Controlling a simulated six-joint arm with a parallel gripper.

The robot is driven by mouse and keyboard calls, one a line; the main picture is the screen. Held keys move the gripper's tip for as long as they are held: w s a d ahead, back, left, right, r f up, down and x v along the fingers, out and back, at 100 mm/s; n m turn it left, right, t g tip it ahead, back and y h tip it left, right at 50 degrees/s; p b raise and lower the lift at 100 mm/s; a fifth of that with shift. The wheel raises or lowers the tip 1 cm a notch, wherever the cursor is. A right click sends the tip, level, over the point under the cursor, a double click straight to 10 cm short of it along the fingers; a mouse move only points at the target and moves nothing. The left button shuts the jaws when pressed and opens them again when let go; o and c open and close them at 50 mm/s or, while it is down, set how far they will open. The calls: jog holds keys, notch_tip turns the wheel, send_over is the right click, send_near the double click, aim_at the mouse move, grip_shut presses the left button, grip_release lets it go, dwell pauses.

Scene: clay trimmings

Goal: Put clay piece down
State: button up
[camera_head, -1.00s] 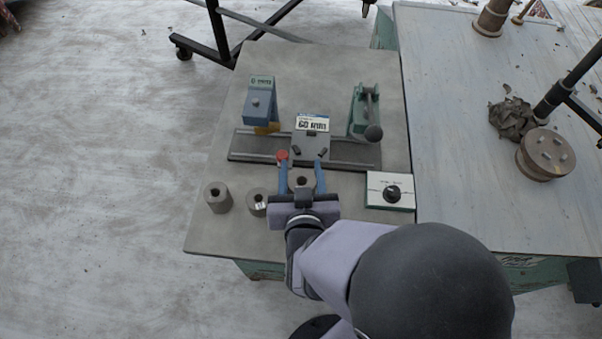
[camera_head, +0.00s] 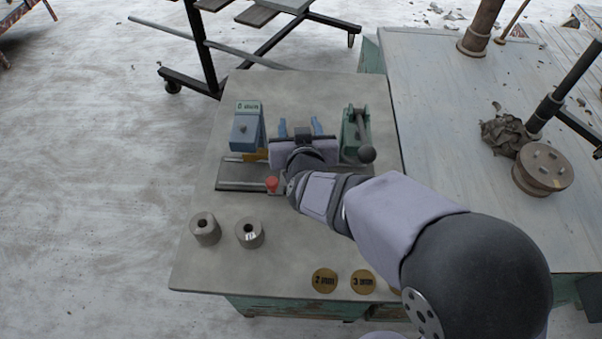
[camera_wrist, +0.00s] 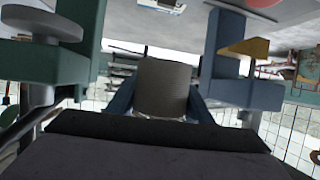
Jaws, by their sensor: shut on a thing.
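My gripper (camera_head: 300,128) is over the fixture on the grey bench, between the blue block and the green clamp. In the wrist view its blue fingers are shut on a grey cylinder (camera_wrist: 165,88), the clay piece, with one finger on each side. The head view hides this piece behind my gripper. Two similar grey cylinders with holes, a left one (camera_head: 205,229) and a right one (camera_head: 249,234), stand on the bench front. Whether the held piece touches anything beneath is hidden.
A blue block (camera_head: 244,133) stands left of my gripper and a green clamp (camera_head: 352,135) with a dark knob stands right, both close. A red knob (camera_head: 272,184) is in front. Brass discs (camera_head: 324,281) lie at the front edge. The bench's front middle is clear.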

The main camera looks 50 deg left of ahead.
jog(key=shift+w+a+r, duration=0.1)
jog(key=shift+w+a, duration=0.05)
jog(key=shift+w, duration=0.05)
jog(key=shift+f, duration=5)
jog(key=shift+f+b, duration=0.3)
jog(key=shift+f, duration=0.05)
